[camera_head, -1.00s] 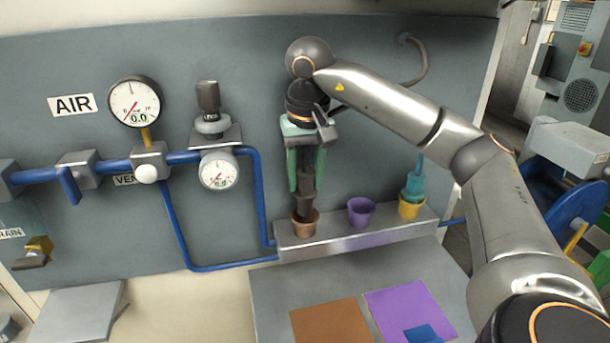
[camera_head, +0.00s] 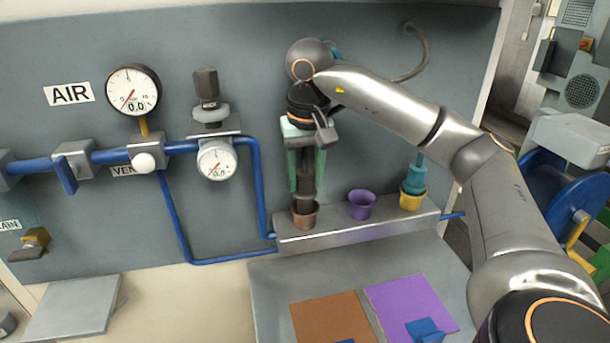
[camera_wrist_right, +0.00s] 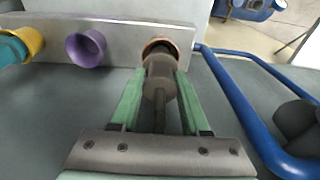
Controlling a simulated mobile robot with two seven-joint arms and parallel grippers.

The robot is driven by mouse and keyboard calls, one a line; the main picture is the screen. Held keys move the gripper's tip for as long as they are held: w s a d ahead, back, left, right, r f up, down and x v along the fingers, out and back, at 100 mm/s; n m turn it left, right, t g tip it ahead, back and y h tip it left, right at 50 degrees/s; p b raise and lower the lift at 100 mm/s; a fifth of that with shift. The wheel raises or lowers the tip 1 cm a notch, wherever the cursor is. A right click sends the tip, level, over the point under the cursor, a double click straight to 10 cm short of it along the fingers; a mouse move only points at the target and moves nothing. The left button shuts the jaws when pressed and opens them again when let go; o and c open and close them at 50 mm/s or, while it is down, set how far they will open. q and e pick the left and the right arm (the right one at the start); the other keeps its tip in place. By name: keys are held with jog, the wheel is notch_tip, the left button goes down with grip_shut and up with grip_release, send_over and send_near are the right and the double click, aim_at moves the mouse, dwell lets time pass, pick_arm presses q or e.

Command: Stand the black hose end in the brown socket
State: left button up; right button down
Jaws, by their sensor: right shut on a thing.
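The black hose end (camera_head: 305,182) is upright between the green fingers of my right gripper (camera_head: 305,188), which is shut on it. The brown socket (camera_head: 305,215) is at the left end of the grey ledge. The hose end's lower part is inside the socket's mouth, and how deep it goes is hidden. In the right wrist view the dark hose end (camera_wrist_right: 158,75) reaches from between the fingers (camera_wrist_right: 158,88) to the brown socket (camera_wrist_right: 160,44), lined up with its opening. I do not make out my left gripper.
An empty purple socket (camera_head: 362,205) and a yellow socket (camera_head: 411,200) holding a teal hose end (camera_head: 414,180) are on the same ledge (camera_head: 355,232). Blue pipes (camera_head: 254,190) run left of the ledge. A blue piece (camera_head: 425,328) shows over the purple mat (camera_head: 400,298), beside a brown mat (camera_head: 330,318).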

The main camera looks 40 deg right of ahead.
dwell(0.4)
jog(key=shift+f+b, duration=0.45)
jog(key=shift+f, duration=0.3)
jog(key=shift+c, duration=1.5)
grip_release()
jog(key=shift+r, duration=0.35)
jog(key=r, duration=0.2)
jog(key=r+p, duration=0.2)
jog(key=r, duration=0.1)
jog(key=shift+s+a+r, duration=0.2)
jog(key=shift+s+r, duration=0.1)
jog(key=shift+r, duration=0.05)
jog(key=shift+s+r, duration=0.1)
jog(key=shift+r, duration=0.45)
